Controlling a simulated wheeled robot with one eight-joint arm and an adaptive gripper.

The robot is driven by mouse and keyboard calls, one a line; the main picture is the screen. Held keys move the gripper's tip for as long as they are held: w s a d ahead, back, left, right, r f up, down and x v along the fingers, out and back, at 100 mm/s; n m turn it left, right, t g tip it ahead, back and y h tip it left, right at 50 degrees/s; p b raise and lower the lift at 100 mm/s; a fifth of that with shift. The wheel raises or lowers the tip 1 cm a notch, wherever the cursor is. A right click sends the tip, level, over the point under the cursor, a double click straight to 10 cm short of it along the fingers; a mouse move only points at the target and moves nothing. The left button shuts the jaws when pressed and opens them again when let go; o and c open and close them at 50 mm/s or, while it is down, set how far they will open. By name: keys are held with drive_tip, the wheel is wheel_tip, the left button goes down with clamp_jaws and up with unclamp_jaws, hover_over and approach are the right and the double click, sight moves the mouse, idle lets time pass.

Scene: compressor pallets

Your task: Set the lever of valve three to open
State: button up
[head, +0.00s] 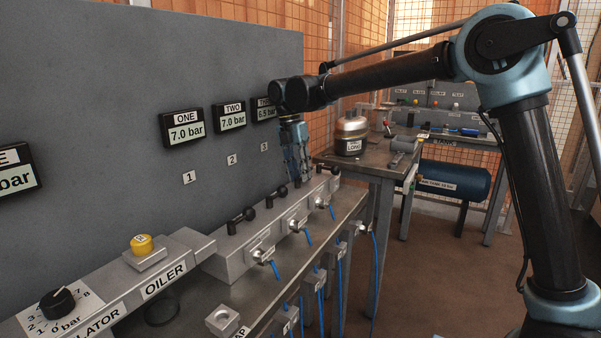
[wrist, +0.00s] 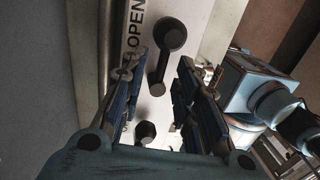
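A grey valve block (head: 232,262) runs along the bench with a row of black levers. The nearer levers (head: 240,219) and (head: 277,201) are in clear view in the head view. My gripper (head: 300,178) points down over the block's far part, at valve three, and partly hides the lever there. In the wrist view, my gripper (wrist: 161,60) is open, its fingers on either side of a black lever with a round knob (wrist: 173,36). I cannot tell whether they touch it. The word OPEN (wrist: 135,28) is printed beside this lever. Another black knob (wrist: 145,130) shows lower down.
Gauges one (head: 187,129) and two (head: 232,116) read 7.0 bar; gauge three (head: 265,108), partly covered by my arm, reads 6.5 bar. The grey panel (head: 130,80) stands close behind the block. Blue hoses (head: 307,238) hang in front.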

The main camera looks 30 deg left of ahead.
drive_tip(key=shift+r, duration=0.1)
wheel_tip(320, 180, up, 12)
drive_tip(key=a, duration=0.2)
drive_tip(key=shift+a+f, duration=0.2)
drive_tip(key=shift+f, duration=0.05)
drive_tip(key=shift+w, duration=0.1)
idle(0.4)
